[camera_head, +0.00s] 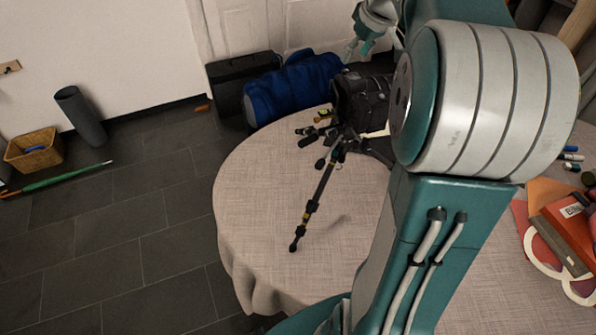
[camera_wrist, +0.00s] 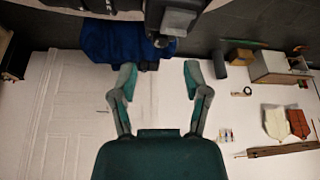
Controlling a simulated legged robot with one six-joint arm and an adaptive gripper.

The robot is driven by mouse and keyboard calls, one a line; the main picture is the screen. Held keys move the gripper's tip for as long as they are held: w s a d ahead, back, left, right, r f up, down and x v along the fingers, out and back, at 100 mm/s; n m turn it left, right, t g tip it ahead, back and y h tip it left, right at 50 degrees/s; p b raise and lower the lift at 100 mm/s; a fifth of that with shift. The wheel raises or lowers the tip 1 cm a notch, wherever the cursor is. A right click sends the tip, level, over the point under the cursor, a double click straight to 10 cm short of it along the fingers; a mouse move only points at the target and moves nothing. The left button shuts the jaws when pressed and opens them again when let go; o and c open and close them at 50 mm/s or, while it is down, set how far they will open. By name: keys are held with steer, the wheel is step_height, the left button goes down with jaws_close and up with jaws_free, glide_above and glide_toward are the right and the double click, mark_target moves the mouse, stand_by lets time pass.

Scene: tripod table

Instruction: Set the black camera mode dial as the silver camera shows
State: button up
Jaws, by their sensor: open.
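The black camera (camera_head: 362,98) is mounted on a small black tripod (camera_head: 318,195) on the round table (camera_head: 245,190). My arm partly covers the camera's right side. Part of a dark body, apparently the same camera, shows at the top edge of the wrist view (camera_wrist: 160,12), with a grey part on it. My gripper (camera_head: 362,46) is above and behind the camera in the head view, apart from it. In the wrist view my gripper (camera_wrist: 160,77) is open with nothing between its fingers. The mode dial cannot be made out. I cannot identify a silver camera.
A blue bag (camera_head: 293,86) and a black case (camera_head: 238,80) lie beyond the table by the wall. Books (camera_head: 570,235) and markers (camera_head: 571,156) lie at the table's right. A basket (camera_head: 35,150) and a dark roll (camera_head: 80,115) stand on the floor. The table's left front is bare.

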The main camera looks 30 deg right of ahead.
mark_target(346, 70)
steer(key=x, duration=0.4)
steer(key=shift+f, duration=0.35)
steer(key=shift+r+m+h, duration=0.15)
steer(key=shift+m+h, duration=0.25)
steer(key=shift+m, duration=0.3)
steer(key=m, duration=0.2)
steer(key=m+h, duration=0.1)
steer(key=m, duration=0.1)
steer(key=shift+w+a, duration=0.1)
steer(key=shift+a, duration=0.1)
steer(key=shift+r+m+h, duration=0.25)
steer(key=shift+m+h, duration=0.05)
steer(key=shift+h, duration=0.1)
steer(key=a+v, duration=0.1)
steer(key=v, duration=1)
steer(key=s+a+f+n+y, duration=0.1)
steer(key=s+a+f+n, duration=0.1)
steer(key=s+a+f, duration=0.4)
steer(key=s+a+f+n+t, duration=0.1)
steer(key=s+a+f, duration=0.5)
steer(key=s+a, duration=0.6)
steer(key=shift+a+n+y, duration=0.4)
steer(key=shift+a+n, duration=0.2)
steer(key=shift+a, duration=0.55)
steer(key=shift+r, duration=0.1)
